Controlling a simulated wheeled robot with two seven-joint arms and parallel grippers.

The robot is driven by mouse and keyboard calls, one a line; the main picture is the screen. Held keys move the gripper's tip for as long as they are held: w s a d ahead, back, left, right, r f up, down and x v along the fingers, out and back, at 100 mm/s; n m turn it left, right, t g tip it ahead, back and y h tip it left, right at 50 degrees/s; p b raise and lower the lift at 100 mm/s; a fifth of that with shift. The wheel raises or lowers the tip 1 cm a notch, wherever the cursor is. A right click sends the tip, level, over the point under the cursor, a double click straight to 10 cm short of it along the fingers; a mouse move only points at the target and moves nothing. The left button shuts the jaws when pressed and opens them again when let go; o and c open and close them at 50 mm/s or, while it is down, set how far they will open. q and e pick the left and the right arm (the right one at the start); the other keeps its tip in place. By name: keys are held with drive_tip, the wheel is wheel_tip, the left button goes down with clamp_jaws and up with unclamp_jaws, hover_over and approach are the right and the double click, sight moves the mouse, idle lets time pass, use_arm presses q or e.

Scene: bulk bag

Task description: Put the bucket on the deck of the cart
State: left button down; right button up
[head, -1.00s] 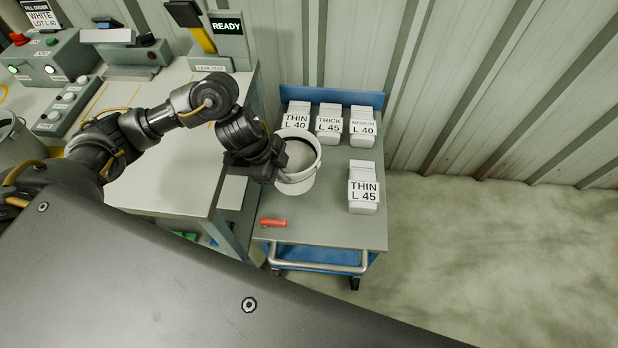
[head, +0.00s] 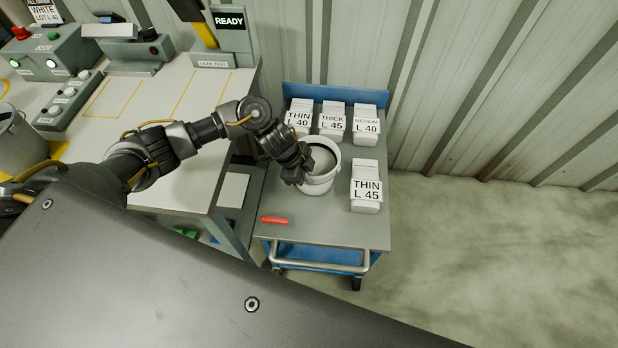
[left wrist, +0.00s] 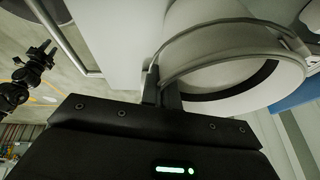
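The white bucket (head: 321,181) with pale contents is upright over the grey cart deck (head: 300,226), in front of the bottles. It also shows in the left wrist view (left wrist: 205,47). My left gripper (head: 304,178) is at the bucket's left side. In the left wrist view its two fingers (left wrist: 162,88) are close together at the bucket's rim, with the wall between them. I cannot tell whether the bucket's base touches the deck. A dark arm at the left of the wrist view looks like my right one (left wrist: 35,72); its fingers are too small to judge.
Several labelled white bottles stand on the deck, three at the back and a THIN L 45 bottle (head: 366,190) right of the bucket. A red object (head: 274,220) lies at front left. A workbench (head: 170,185) stands left of the cart. The deck's front is mostly clear.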

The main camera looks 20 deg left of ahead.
use_arm(q)
drive_tip(key=shift+w+f, duration=0.1)
drive_tip(key=shift+f, duration=0.1)
drive_tip(key=c, duration=2)
unclamp_jaws()
drive_tip(key=shift+f, duration=0.15)
drive_tip(key=shift+c, duration=0.2)
drive_tip(key=o, duration=0.4)
drive_tip(key=shift+r, duration=0.35)
drive_tip(key=p+v, duration=0.1)
drive_tip(key=v, duration=1)
drive_tip(key=shift+s+a+r, duration=0.25)
drive_tip(key=shift+d, duration=0.1)
